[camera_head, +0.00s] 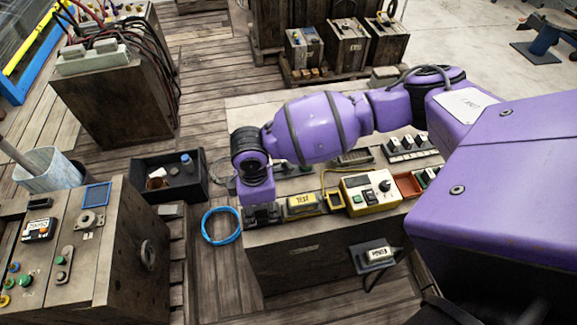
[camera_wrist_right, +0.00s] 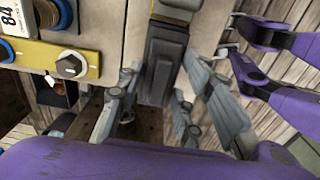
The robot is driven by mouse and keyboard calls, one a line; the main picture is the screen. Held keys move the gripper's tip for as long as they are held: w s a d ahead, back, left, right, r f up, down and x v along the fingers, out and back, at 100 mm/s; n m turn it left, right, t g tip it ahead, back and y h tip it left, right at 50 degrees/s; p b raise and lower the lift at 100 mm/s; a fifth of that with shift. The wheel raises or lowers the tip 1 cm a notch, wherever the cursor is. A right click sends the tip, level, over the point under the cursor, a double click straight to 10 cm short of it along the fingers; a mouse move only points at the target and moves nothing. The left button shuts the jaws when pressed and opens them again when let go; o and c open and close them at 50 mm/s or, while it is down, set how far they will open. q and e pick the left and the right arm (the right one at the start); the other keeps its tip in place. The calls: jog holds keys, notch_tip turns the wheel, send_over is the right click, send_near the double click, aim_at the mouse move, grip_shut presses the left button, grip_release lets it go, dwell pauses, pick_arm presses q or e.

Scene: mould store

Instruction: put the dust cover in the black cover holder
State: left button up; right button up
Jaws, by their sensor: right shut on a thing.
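My right arm reaches in from the right in the head view, and its gripper (camera_head: 256,206) points down at the left end of the bench. In the right wrist view the gripper (camera_wrist_right: 160,98) has its grey fingers on both sides of a dark grey oblong piece (camera_wrist_right: 165,62), which looks like the dust cover. The fingers are shut on it. Dark blocks (camera_head: 265,213) show under the hand in the head view; I cannot tell which is the black cover holder. The hand hides part of this spot. My left gripper is not in the head view.
On the bench are a yellow TEST box (camera_head: 302,204), a yellow-and-white control box (camera_head: 370,192) and a red tray (camera_head: 408,184). A blue ring (camera_head: 221,226) and a black crate (camera_head: 205,182) are left of the bench. A bracket (camera_head: 374,267) juts from its front.

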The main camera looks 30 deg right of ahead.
jog(key=shift+r, duration=0.1)
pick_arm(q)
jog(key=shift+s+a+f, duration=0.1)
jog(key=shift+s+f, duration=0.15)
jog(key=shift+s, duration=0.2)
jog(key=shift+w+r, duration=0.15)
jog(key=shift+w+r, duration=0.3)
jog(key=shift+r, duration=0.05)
pick_arm(e)
jog(key=shift+w, duration=0.1)
pick_arm(q)
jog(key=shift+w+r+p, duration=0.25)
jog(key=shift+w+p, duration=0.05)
jog(key=shift+p, duration=0.15)
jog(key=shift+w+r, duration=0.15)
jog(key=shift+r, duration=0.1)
pick_arm(e)
jog(key=shift+f, duration=0.75)
dwell(0.8)
jog(key=o, duration=1.3)
jog(key=shift+c, duration=0.2)
